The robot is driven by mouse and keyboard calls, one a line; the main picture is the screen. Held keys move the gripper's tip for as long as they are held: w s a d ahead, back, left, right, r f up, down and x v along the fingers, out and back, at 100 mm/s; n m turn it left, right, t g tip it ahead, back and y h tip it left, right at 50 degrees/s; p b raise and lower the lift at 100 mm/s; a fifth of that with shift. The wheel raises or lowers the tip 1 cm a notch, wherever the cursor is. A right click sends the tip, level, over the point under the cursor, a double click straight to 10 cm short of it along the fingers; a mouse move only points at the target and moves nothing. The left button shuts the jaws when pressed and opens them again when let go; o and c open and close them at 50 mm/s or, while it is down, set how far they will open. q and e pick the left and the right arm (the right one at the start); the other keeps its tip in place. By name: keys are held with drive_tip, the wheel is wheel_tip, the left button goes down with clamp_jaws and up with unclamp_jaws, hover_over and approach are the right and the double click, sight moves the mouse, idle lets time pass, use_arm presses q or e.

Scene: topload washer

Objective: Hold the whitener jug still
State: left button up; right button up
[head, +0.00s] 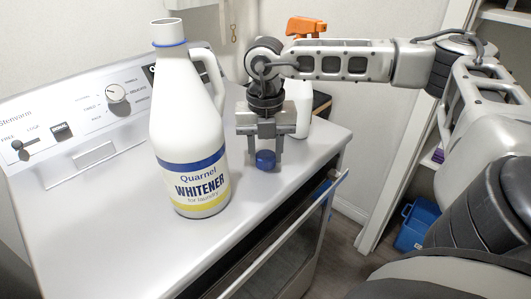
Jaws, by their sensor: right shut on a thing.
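The white whitener jug (187,135), with a blue and yellow label, stands upright on the top of the white appliance (105,235). Its mouth is uncapped, with a blue ring around the neck and the handle toward the right. My right gripper (265,155) is just to the right of the jug, apart from it and pointing down. It is shut on a small blue cap (265,160), low over the appliance top. Whether the cap touches the surface I cannot tell. My left gripper is not in view, and nothing of mine is seen holding the jug.
A bottle with an orange trigger head (303,27) and white body stands behind my right gripper, partly hidden. The control panel (90,112) runs along the back left. A handle bar (290,235) juts from the appliance front. A blue bin (417,224) sits at right.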

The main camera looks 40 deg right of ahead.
drive_tip(key=shift+r, duration=0.7)
use_arm(q)
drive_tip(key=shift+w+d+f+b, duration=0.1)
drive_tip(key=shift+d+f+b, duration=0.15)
drive_tip(key=shift+b, duration=0.7)
use_arm(e)
drive_tip(key=s+a+r, duration=0.6)
drive_tip(key=s+r, duration=0.5)
drive_tip(key=s, duration=0.1)
drive_tip(key=shift+s+r, duration=0.25)
drive_tip(key=shift+s, duration=0.1)
